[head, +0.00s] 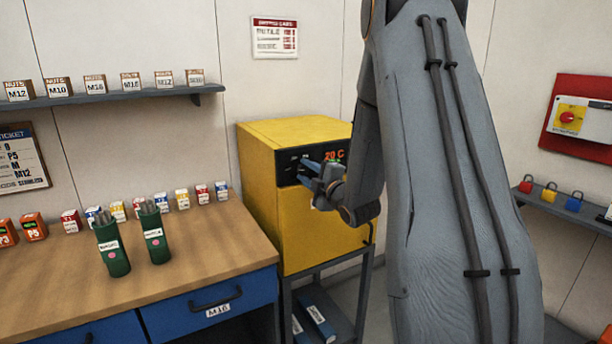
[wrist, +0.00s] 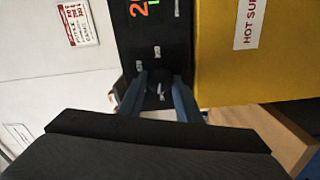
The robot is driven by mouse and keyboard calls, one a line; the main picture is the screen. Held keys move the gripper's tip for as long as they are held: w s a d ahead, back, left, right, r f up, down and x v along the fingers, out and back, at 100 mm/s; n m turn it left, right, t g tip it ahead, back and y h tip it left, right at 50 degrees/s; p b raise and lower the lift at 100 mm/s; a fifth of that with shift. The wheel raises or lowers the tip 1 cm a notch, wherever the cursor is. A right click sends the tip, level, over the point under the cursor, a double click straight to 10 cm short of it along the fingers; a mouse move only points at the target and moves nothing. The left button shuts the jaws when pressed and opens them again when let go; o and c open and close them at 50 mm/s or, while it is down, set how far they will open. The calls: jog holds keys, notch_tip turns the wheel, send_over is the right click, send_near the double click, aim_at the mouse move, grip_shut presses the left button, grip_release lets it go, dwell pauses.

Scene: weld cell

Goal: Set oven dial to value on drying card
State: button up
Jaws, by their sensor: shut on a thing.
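The yellow oven (head: 270,205) stands right of the workbench. Its black control panel (head: 287,162) has a red readout (head: 334,155) that looks like 20 C. My gripper (head: 306,171) is at the panel. In the wrist view, the fingers of my gripper (wrist: 160,90) are shut on the dark dial (wrist: 155,92), one on each side. Small white marks surround the dial; its pointer and setting are not readable. The drying card (head: 274,38) hangs on the back wall and also shows in the wrist view (wrist: 77,22); its values are too small to read.
The workbench (head: 200,262) holds two green canisters of rods (head: 110,250) and several small boxes. A shelf (head: 120,96) of nut boxes is above. A red panel with a switch (head: 568,118) and padlocks (head: 549,192) are at right. The oven carries a hot-surface label (wrist: 250,22).

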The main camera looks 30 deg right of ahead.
jog(key=m+b, duration=0.1)
jog(key=m, duration=0.5)
jog(key=shift+m+b, duration=0.3)
jog(key=shift+b, duration=0.05)
jog(key=m, duration=0.6)
jog(key=shift+f, duration=0.1)
jog(key=m, duration=0.4)
jog(key=shift+m, duration=0.4)
jog(key=shift+m+p, duration=0.6)
jog(key=shift+m, duration=1.2)
jog(key=shift+f, duration=0.1)
jog(key=o, duration=1)
jog(key=shift+s, duration=0.1)
jog(key=s+b, duration=0.2)
jog(key=s, duration=0.5)
jog(key=shift+s, duration=0.35)
